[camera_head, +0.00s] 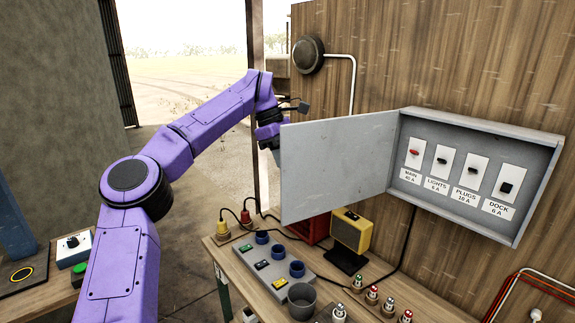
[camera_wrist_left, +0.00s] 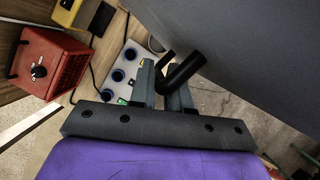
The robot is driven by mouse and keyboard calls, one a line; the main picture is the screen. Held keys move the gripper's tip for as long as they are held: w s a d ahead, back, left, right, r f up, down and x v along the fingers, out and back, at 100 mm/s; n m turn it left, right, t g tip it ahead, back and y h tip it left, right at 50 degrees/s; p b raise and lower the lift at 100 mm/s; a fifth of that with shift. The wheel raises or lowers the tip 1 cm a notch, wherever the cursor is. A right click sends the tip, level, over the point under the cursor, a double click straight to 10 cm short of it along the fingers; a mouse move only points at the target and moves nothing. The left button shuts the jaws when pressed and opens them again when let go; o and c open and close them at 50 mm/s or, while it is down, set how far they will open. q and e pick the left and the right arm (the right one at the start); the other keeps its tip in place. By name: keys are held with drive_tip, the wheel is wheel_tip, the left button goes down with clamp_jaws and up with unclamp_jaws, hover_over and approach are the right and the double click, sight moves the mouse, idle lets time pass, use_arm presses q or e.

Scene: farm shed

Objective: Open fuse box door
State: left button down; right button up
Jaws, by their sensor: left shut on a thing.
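The fuse box (camera_head: 465,225) is mounted on the wooden wall, and its grey door (camera_head: 340,165) stands wide open, swung out to the left. Inside are labelled switches for main, lights, plugs and dock. My left gripper (camera_head: 272,140) is at the door's free left edge, with its fingertips hidden behind the door in the head view. In the left wrist view, the gripper (camera_wrist_left: 163,88) is shut on the black door handle (camera_wrist_left: 187,68), which projects from the door's outer face (camera_wrist_left: 245,50). My right gripper is in neither view.
Below the door is a wooden bench with a socket panel (camera_head: 275,268), a grey cup (camera_head: 301,300), a yellow device (camera_head: 351,231) and a red box (camera_wrist_left: 48,62). A round fixture (camera_head: 308,54) is on the wall. An open doorway lies behind my left arm.

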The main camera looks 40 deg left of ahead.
use_arm(q)
drive_tip(key=c, duration=1.4)
unclamp_jaws()
drive_tip(key=shift+o, duration=1.2)
drive_tip(key=shift+d, duration=0.1)
drive_tip(key=shift+w+d, duration=0.15)
drive_tip(key=shift+w, duration=0.05)
drive_tip(key=shift+s+a+r, duration=0.1)
drive_tip(key=shift+a+r, duration=0.15)
drive_tip(key=shift+r, duration=0.05)
drive_tip(key=v, duration=0.6)
drive_tip(key=shift+r, duration=0.45)
